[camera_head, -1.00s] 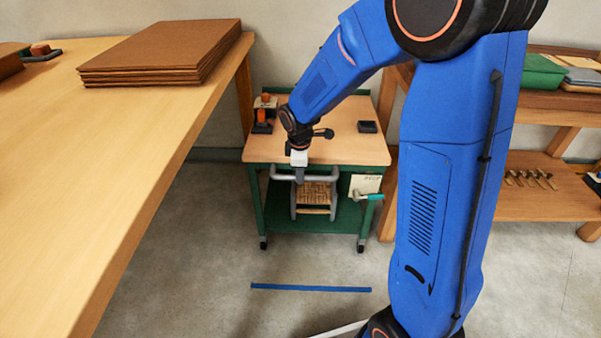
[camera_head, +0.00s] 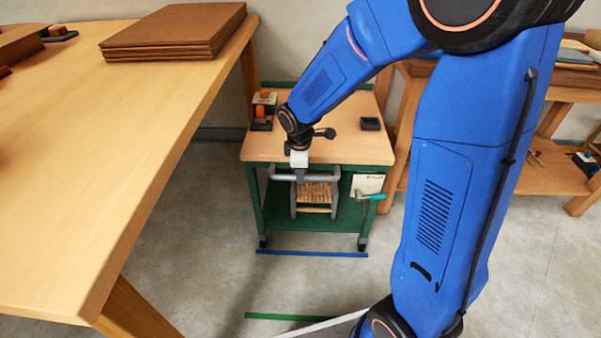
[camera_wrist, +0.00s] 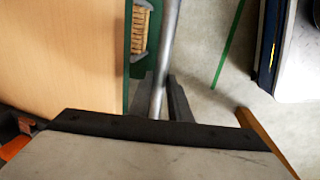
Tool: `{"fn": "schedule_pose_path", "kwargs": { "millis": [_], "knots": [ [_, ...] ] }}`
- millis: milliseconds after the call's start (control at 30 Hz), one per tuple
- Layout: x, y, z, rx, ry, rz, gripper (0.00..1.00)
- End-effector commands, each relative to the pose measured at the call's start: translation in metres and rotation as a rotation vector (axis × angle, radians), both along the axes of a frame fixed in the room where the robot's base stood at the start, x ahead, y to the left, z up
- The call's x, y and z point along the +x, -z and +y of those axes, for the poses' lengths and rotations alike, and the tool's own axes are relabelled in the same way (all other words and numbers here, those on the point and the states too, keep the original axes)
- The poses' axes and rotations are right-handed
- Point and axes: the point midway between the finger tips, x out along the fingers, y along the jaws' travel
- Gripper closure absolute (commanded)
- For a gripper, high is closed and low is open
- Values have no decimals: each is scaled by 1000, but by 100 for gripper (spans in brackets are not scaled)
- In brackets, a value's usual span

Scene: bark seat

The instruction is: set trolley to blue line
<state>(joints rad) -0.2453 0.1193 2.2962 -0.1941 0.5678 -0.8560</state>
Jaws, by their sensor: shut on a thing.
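The trolley (camera_head: 345,149) has a wooden top and a green frame, and stands on the floor in front of the wall. My gripper (camera_head: 300,177) is shut on the grey handle bar (camera_head: 322,178) along its front edge. In the wrist view the bar (camera_wrist: 171,45) runs between the two dark fingers (camera_wrist: 160,95). The blue line (camera_head: 312,253) lies on the floor at the trolley's front feet, very close to the front casters. The rear casters are hidden.
A long wooden table (camera_head: 120,120) with stacked brown sheets (camera_head: 175,35) stands at the left. A shelf bench (camera_head: 535,178) is close on the trolley's right. A green line (camera_head: 290,317) and a white line (camera_head: 320,326) lie on clear floor nearer me.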

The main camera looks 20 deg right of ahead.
Motion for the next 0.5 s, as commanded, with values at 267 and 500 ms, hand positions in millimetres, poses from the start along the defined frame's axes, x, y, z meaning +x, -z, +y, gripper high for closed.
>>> {"fn": "schedule_pose_path", "kwargs": {
  "millis": [267, 500],
  "knots": [
    [0, 0, 0, 1, 0, -1, 64],
    [0, 0, 0, 1, 0, 0, 64]
  ]
}}
